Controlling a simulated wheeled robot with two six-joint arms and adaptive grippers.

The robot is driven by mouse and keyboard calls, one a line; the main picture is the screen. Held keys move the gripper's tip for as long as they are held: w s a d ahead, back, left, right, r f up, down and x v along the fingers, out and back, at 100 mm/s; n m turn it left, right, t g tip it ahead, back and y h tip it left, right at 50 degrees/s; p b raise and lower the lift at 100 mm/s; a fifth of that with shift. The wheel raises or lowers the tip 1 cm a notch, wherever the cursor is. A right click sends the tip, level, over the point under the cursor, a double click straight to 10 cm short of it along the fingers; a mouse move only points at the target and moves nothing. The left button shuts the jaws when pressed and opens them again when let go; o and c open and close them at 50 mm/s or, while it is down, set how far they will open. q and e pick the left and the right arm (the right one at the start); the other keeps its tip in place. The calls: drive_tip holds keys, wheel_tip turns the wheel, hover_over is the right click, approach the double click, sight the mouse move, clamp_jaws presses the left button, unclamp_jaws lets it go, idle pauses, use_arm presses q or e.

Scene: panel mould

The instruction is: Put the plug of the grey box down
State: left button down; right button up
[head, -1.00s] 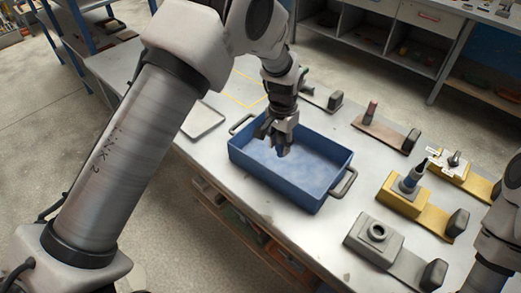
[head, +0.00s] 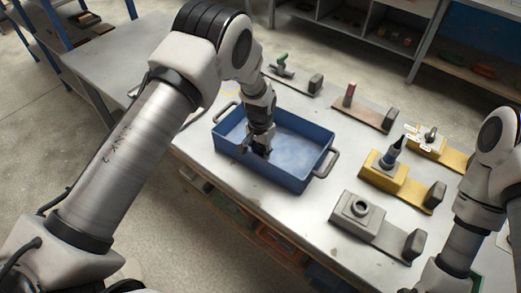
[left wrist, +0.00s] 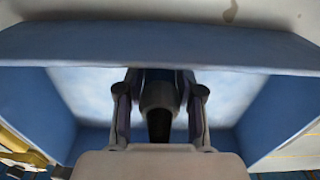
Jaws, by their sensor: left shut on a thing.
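The grey box (head: 356,212) stands on the table right of the blue tray, with an empty round collar on top. My left gripper (head: 257,150) reaches down into the blue tray (head: 293,179), near its left end. In the left wrist view its fingers (left wrist: 160,112) are shut on a dark grey, round plug (left wrist: 158,97), with the tray's floor and walls around it. Whether the plug touches the tray floor cannot be told. My right arm comes in at the right edge; its gripper is out of the picture.
A yellow box (head: 385,168) with a blue-and-black plug stands behind the grey box. Another yellow fixture (head: 432,146), a brown one with a red-topped post (head: 362,115) and one with a green handle (head: 285,72) stand further back. The tray's middle and right are bare.

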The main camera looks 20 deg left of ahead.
sight(260, 145)
use_arm(q)
drive_tip(key=c, duration=0.7)
unclamp_jaws()
drive_tip(key=shift+f, duration=0.1)
drive_tip(key=shift+r, duration=0.3)
wheel_tip(260, 145, up, 12)
drive_tip(key=shift+f+b, duration=0.15)
drive_tip(key=shift+b, duration=1.1)
